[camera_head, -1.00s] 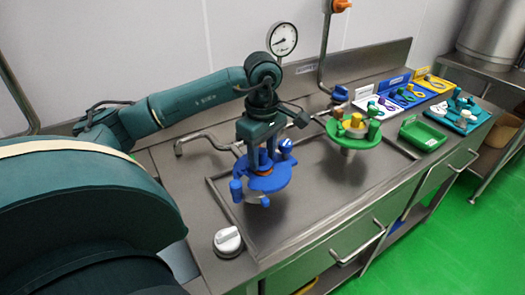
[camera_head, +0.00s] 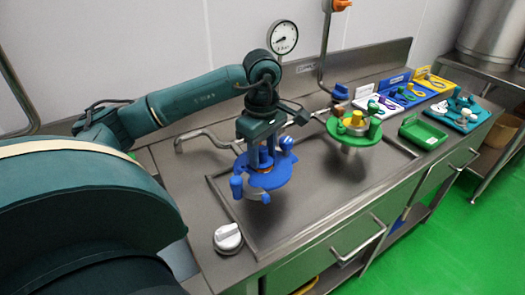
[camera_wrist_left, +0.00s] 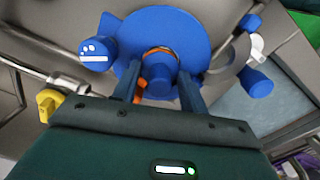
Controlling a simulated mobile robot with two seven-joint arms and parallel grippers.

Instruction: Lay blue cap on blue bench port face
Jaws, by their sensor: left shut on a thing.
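The blue bench port (camera_head: 282,175) is a blue disc with blue knobs at its rim and a steel clamp part below. In the left wrist view, the blue disc (camera_wrist_left: 185,22) fills the upper middle. My left gripper (camera_head: 263,160) points down over the disc's middle. It is shut on the blue cap (camera_wrist_left: 158,66), a short round piece between the fingers. An orange ring (camera_wrist_left: 160,50) shows around the cap's far side. The cap is over the disc's centre, but I cannot tell whether it touches the face. My right gripper is not in view.
A green port (camera_head: 362,140) with a yellow piece stands to the right on the steel bench. Beyond are a green tray (camera_head: 424,136) and coloured part holders. A white knob (camera_head: 228,238) sits at the front left. A bent steel pipe (camera_head: 200,137) runs behind.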

